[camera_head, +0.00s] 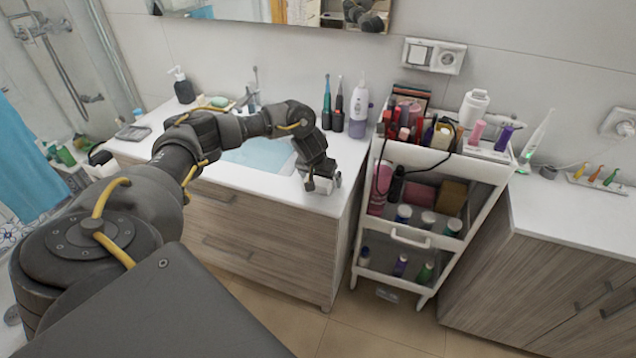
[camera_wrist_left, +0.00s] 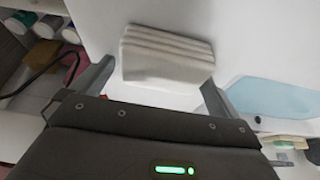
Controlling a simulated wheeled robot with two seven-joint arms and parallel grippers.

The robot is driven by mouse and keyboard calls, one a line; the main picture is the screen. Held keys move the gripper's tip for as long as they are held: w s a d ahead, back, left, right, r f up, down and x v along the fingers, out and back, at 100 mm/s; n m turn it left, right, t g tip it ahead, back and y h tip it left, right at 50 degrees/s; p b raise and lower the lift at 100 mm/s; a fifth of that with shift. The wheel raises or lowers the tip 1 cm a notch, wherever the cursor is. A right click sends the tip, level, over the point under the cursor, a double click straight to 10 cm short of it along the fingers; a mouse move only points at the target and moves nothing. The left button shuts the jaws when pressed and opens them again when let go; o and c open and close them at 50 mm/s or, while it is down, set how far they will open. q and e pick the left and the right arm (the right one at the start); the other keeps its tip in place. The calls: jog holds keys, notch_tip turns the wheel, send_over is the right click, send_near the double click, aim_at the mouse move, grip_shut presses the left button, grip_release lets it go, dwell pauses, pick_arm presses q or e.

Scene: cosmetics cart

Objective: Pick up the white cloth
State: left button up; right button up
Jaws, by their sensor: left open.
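The white cloth (camera_wrist_left: 166,55) is a folded, layered stack on the white counter in the left wrist view. In the head view it is mostly hidden behind my left gripper (camera_head: 322,187), with a small pale part showing at its right. My left gripper also shows in the left wrist view (camera_wrist_left: 152,78). Its two fingers are open and spread, one on each side of the near part of the cloth. I cannot tell whether they touch it. My right gripper is not in view.
The light-blue sink basin (camera_head: 262,157) lies left of the gripper. A white cart (camera_head: 425,158) full of cosmetics stands close at the right. Electric toothbrushes (camera_head: 338,105) and a white dispenser (camera_head: 359,108) stand at the counter's back. The counter's front edge is close to the gripper.

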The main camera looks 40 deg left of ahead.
pick_arm(q)
jog(key=c, duration=1)
jog(key=shift+r, duration=0.15)
jog(key=shift+r, duration=0.2)
notch_tip(320, 180, up, 3)
jog(key=shift+f+b, duration=0.2)
jog(key=shift+b, duration=0.5)
jog(key=s+r, duration=0.3)
jog(key=shift+a+r, duration=0.3)
jog(key=shift+a, duration=0.1)
jog(key=s+a+r+p, duration=0.2)
jog(key=s+r, duration=0.4)
jog(key=s, duration=0.4)
jog(key=shift+s, duration=0.4)
